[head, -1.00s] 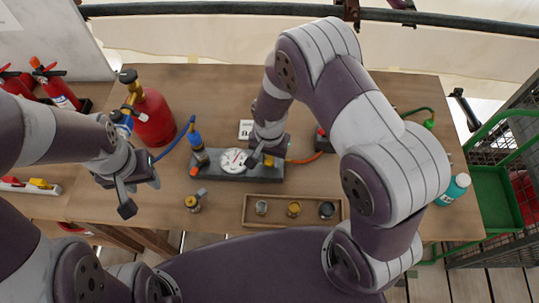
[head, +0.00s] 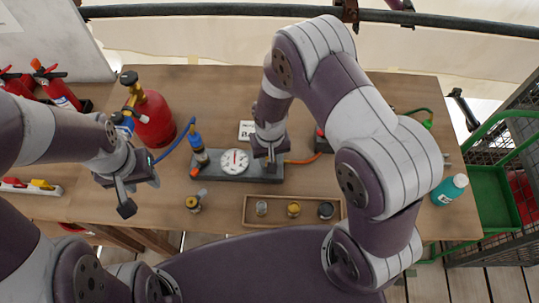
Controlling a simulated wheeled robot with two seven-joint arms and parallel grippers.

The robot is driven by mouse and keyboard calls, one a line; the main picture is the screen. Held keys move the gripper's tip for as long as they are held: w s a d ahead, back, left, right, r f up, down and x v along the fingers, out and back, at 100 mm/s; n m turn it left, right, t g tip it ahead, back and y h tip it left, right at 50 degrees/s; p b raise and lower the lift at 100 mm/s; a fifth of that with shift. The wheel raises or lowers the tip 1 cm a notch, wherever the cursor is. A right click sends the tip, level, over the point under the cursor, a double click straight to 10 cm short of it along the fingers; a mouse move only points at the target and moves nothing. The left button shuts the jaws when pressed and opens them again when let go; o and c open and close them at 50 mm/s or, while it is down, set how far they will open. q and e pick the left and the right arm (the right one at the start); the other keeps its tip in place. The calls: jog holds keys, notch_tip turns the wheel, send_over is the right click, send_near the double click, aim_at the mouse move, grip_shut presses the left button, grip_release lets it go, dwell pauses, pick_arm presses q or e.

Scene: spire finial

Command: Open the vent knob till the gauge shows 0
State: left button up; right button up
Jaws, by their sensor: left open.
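A dark grey manifold block (head: 222,177) lies on the wooden table. The round white gauge (head: 235,161) sits on it; its red needle stands about upright, but the numbers are too small to read. My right gripper (head: 270,163) points down over the block's right end, just right of the gauge. It hides what is under it, so the vent knob does not show, and I cannot tell whether its fingers are closed on something. My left gripper (head: 140,194) is open and empty, over the table's left front part, apart from the block.
A red gas cylinder (head: 155,122) stands at the back left, its blue hose running to a blue valve on the block. A wooden tray (head: 275,220) with three small fittings lies in front.

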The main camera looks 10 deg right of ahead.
jog(key=n, duration=0.5)
jog(key=shift+n+p, duration=0.3)
jog(key=shift+n, duration=0.1)
jog(key=shift+r, duration=0.1)
dwell(0.3)
jog(key=o, duration=1)
jog(key=shift+d, duration=0.1)
jog(key=shift+o, duration=0.2)
notch_tip(320, 180, up, 13)
jog(key=b, duration=0.1)
jog(key=shift+f, duration=0.2)
